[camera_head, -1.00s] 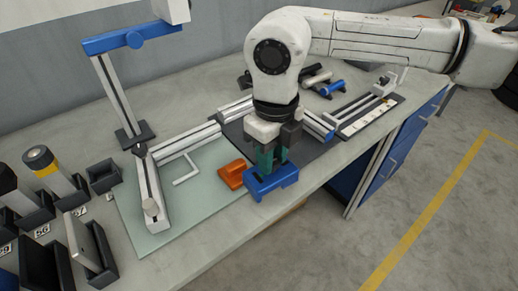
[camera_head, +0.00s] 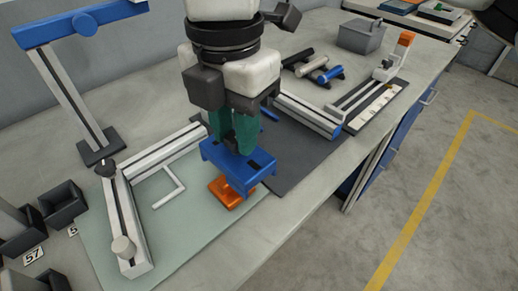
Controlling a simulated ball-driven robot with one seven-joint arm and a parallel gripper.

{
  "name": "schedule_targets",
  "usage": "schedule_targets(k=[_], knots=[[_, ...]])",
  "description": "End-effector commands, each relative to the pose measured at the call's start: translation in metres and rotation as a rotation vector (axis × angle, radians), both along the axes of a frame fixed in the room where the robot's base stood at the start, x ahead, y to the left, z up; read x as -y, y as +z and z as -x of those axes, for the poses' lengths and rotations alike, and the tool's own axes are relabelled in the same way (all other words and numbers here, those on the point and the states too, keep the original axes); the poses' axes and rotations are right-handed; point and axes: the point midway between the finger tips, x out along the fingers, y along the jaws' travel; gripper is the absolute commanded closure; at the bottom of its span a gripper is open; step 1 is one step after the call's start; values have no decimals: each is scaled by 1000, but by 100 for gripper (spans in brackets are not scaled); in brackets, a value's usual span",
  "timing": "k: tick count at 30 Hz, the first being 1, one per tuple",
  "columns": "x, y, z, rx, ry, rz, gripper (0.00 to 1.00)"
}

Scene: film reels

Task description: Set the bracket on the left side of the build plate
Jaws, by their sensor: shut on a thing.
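My gripper (camera_head: 235,140), with teal fingers, points down and is shut on a blue bracket (camera_head: 236,166). The bracket is a flat-topped part with short legs. In the picture it overlaps the orange block (camera_head: 228,193) below it; I cannot tell whether they touch. The pale green plate (camera_head: 205,232), which looks like the build plate, lies on the bench under the orange block. A thin pale L-shaped piece or outline (camera_head: 172,192) is on the plate, left of the bracket. The fingertips are partly hidden behind the bracket's top.
Grey rails (camera_head: 122,215) border the plate's left and back. A blue-armed stand (camera_head: 75,95) rises at the back left. Dark bins (camera_head: 62,204) stand at the left. A dark mat (camera_head: 300,150) lies right of the gripper. The plate's front part is clear.

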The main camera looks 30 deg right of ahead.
Motion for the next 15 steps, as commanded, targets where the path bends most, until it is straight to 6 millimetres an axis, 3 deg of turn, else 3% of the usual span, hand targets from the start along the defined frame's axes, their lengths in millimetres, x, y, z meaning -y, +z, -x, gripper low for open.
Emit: schedule_targets(k=[13,15], knots=[[61,-39,-66,-4,-15,-2,100],[67,-54,-74,-4,-12,-3,100]])
